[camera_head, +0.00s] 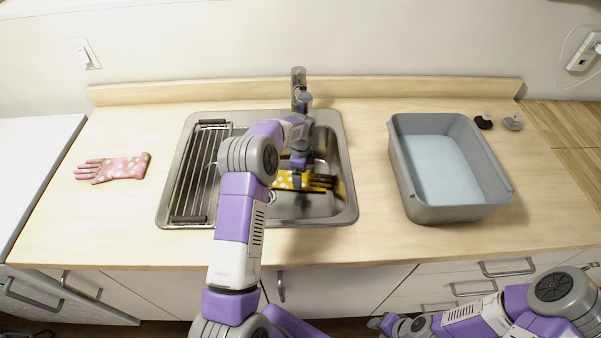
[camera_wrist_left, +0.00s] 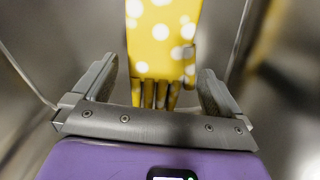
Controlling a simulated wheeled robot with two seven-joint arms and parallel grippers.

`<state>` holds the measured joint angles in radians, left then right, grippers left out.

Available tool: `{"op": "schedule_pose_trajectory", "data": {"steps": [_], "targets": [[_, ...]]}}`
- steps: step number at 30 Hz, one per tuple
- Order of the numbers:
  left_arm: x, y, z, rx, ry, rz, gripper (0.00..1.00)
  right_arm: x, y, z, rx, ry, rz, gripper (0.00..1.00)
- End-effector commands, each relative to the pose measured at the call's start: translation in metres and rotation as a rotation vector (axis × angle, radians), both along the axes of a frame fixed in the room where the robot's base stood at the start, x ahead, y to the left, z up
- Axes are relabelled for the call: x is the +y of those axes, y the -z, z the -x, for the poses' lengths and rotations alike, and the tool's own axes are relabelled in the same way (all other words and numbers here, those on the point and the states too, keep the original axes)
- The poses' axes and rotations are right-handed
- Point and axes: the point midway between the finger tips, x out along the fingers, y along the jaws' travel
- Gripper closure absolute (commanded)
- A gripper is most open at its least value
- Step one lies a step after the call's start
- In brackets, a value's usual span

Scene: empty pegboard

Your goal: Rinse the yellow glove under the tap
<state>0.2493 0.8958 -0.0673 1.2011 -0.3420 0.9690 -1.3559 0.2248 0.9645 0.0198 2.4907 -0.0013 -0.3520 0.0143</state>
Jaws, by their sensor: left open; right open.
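The yellow glove with white dots (camera_head: 286,181) lies in the metal sink (camera_head: 345,207), under my left arm. It also shows in the left wrist view (camera_wrist_left: 160,40), with its fingers pointing toward my gripper's palm. My left gripper (camera_wrist_left: 155,85) is open, its two fingers apart on either side of the glove's near part; whether they touch it I cannot tell. In the head view my left forearm and wrist hide part of the sink. The tap (camera_head: 298,78) stands behind the sink; no water is visible. My right gripper (camera_head: 378,323) is low at the front, over the floor before the cabinets, and empty.
A pink dotted glove (camera_head: 113,168) lies on the counter at left. A grey tub (camera_head: 396,158) with a pale blue inside stands at right. Counter between sink and tub is clear.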

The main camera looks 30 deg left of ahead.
Motion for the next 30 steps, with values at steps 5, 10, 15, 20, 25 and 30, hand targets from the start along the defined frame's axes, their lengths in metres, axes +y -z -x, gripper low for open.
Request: {"op": "schedule_pose_trajectory", "data": {"steps": [5, 10, 15, 20, 25, 30], "targets": [[-0.001, -0.031, 0.001, 0.0, 0.0, 0.001, 0.0, 0.0, -0.022, 0.0, 0.0, 0.0, 0.0, 0.57], [-0.001, -0.049, 0.001, -0.001, -0.001, 0.002, 0.0, 0.0, -0.033, 0.0, 0.0, 0.0, 0.0, 0.57], [-0.001, -0.056, -0.001, -0.01, -0.003, 0.001, 0.0, 0.0, -0.035, 0.0, 0.0, 0.0, 0.0, 0.57], [-0.001, -0.057, -0.002, -0.012, -0.002, 0.001, 0.0, 0.0, -0.035, 0.0, 0.0, 0.0, 0.0, 0.57], [-0.002, -0.053, -0.002, -0.013, -0.001, 0.002, 0.0, 0.0, -0.031, 0.0, 0.0, 0.0, 0.0, 0.57], [-0.001, -0.028, -0.002, -0.012, -0.002, 0.001, 0.0, 0.0, -0.006, 0.0, 0.0, 0.0, 0.0, 0.57]]}}
